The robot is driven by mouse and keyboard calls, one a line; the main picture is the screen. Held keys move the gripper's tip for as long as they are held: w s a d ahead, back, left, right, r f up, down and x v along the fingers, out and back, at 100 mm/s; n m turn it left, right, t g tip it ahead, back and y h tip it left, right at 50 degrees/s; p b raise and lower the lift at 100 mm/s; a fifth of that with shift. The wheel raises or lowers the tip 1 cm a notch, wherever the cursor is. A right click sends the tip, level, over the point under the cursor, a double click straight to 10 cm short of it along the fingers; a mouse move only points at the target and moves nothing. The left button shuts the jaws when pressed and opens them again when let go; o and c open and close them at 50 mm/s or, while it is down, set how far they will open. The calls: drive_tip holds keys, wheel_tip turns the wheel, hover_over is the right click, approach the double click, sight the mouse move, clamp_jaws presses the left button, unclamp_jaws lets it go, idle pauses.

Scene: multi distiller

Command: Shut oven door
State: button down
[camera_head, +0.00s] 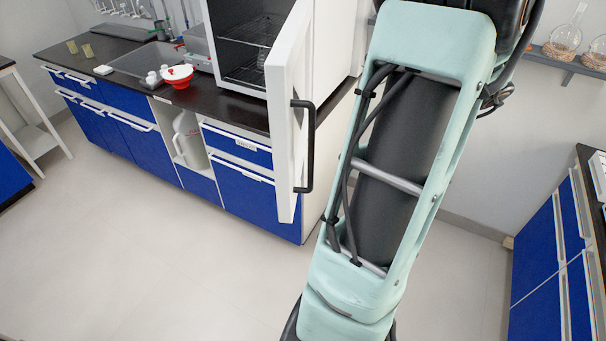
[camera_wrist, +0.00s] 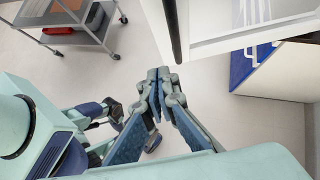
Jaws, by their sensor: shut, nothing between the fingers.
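The white oven (camera_head: 252,40) stands on the dark counter with its front open, and wire racks show inside. Its white door (camera_head: 284,130) is swung wide open, seen nearly edge-on, with a black vertical bar handle (camera_head: 309,146) facing right. In the wrist view my gripper (camera_wrist: 160,76) is shut and empty. The black handle (camera_wrist: 176,30) appears just beyond and right of the fingertips, beside the white door (camera_wrist: 225,30). I cannot tell whether the fingers touch it. My gripper is not visible in the head view.
Blue cabinets (camera_head: 240,185) stand below the counter. A red and white dish (camera_head: 177,76) is left of the oven. More blue cabinets (camera_head: 548,265) stand at right. A grey cart (camera_wrist: 88,22) shows in the wrist view. The floor at lower left is clear.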

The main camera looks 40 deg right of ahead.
sight(291, 184)
drive_tip(key=x, duration=0.3)
drive_tip(key=r+p+x, duration=0.1)
drive_tip(key=x, duration=0.3)
drive_tip(key=w+a+x, duration=0.1)
drive_tip(key=x, duration=0.3)
drive_tip(key=shift+w+a+r, duration=0.1)
drive_tip(key=shift+w+r, duration=0.1)
drive_tip(key=shift+r, duration=0.05)
drive_tip(key=shift+w+a+f, duration=0.1)
drive_tip(key=shift+w+a, duration=0.25)
drive_tip(key=shift+w, duration=0.1)
